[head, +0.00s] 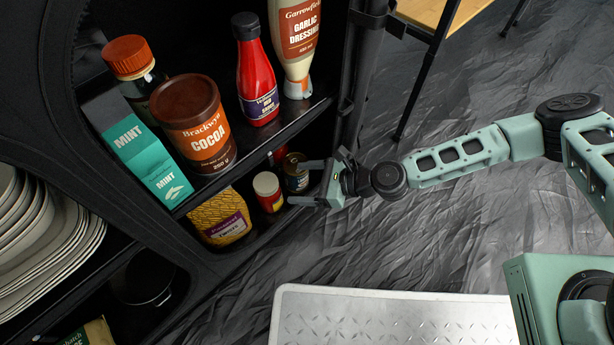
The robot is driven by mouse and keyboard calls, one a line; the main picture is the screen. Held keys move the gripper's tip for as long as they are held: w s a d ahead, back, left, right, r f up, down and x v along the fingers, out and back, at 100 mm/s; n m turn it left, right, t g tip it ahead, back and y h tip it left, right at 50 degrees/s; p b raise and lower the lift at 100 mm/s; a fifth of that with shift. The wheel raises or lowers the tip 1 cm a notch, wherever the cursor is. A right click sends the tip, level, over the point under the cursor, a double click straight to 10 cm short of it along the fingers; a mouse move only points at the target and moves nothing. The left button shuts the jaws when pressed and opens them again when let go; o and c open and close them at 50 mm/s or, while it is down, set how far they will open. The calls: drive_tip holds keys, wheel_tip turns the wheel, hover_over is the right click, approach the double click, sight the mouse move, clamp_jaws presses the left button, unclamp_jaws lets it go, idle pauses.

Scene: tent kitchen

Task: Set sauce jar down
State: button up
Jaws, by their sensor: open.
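My gripper (298,183) is open at the front of the lower shelf, its fingers pointing left into the shelf. A small dark jar or can (296,175) with a pale label stands upright by the fingertips, partly hidden by the upper finger. A small red jar (269,194) with a cream lid stands upright just left of it. Neither label is readable, so I cannot tell which is the sauce jar. I cannot tell whether a finger touches the dark one. Another red item is partly hidden behind them under the upper shelf.
The upper shelf holds a mint box (138,150), a cocoa tin (196,125), a dark bottle (133,66), a red sauce bottle (256,75) and garlic dressing (296,45). A yellow bag (219,216) stands left of the jars. A dark post (362,75) rises behind my gripper.

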drive_tip(key=shift+s+d+r, duration=0.1)
drive_tip(key=shift+d+r, duration=0.1)
drive_tip(key=shift+d, duration=0.25)
drive_tip(key=s+d+r+n+h, duration=0.4)
drive_tip(key=s+d+r+n, duration=0.1)
drive_tip(key=r+n, duration=0.4)
drive_tip(key=s+d+r+n+g+h, duration=0.1)
drive_tip(key=s+d+r+n+h, duration=0.3)
drive_tip(key=r+n, duration=0.5)
drive_tip(key=s+d+r+n+h, duration=0.4)
drive_tip(key=s+d+r+n, duration=0.2)
drive_tip(key=r, duration=0.9)
drive_tip(key=d+n, duration=0.2)
drive_tip(key=n, duration=0.1)
drive_tip(key=shift+s+d+g+h, duration=0.15)
drive_tip(key=shift+g+h, duration=0.25)
